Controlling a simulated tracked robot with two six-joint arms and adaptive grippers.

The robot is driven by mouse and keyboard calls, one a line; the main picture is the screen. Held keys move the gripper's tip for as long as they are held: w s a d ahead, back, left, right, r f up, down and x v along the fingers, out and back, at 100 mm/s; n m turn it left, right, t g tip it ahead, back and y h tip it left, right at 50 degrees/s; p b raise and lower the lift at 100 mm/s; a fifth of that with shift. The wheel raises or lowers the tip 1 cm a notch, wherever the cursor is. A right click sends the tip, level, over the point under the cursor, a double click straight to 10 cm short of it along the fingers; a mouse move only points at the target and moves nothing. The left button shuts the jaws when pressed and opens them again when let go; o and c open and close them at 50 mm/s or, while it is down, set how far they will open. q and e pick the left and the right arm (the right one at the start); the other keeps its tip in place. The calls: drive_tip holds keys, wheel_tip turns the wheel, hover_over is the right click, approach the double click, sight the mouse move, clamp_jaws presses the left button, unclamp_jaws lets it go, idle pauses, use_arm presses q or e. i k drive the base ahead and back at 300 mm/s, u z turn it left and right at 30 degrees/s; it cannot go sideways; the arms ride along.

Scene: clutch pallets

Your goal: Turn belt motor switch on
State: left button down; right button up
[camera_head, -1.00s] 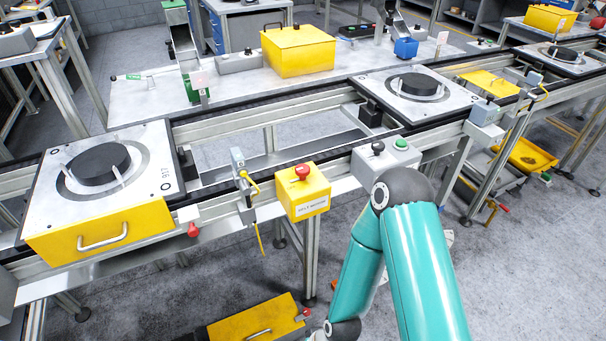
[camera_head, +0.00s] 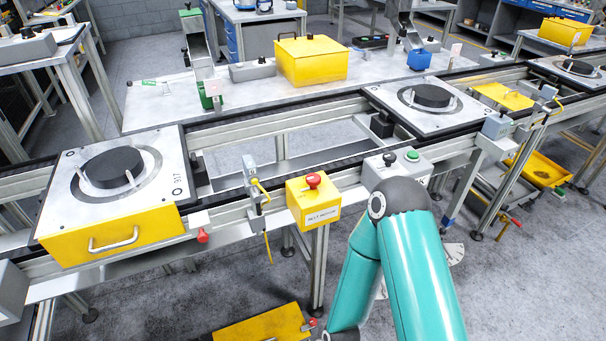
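The yellow box labelled "BELT MOTOR" (camera_head: 314,207) is fixed at the front of the conveyor, near the middle of the camera_head view. A red knob (camera_head: 313,180) stands on its top. To its right is a grey box (camera_head: 374,172) with a black knob (camera_head: 389,159) and a green button (camera_head: 412,155). My teal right arm reaches up from the bottom and partly covers the grey box's front. Its elbow is just right of the yellow box. Neither gripper shows, and my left arm is out of view.
A pallet (camera_head: 64,205) with a black disc (camera_head: 111,167) and yellow front sits on the left of the conveyor. Another pallet (camera_head: 460,119) sits to the right. A grey sensor on a bracket with a yellow cable (camera_head: 262,190) stands left of the belt motor box.

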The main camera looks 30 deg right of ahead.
sight(312, 180)
drive_tip(key=z, duration=0.85)
drive_tip(key=i, duration=0.15)
drive_tip(key=u, duration=2.65)
drive_tip(key=k, duration=0.6)
drive_tip(key=z, duration=1.1)
drive_tip(key=k, duration=0.2)
drive_tip(key=z, duration=0.35)
drive_tip(key=i, duration=0.75)
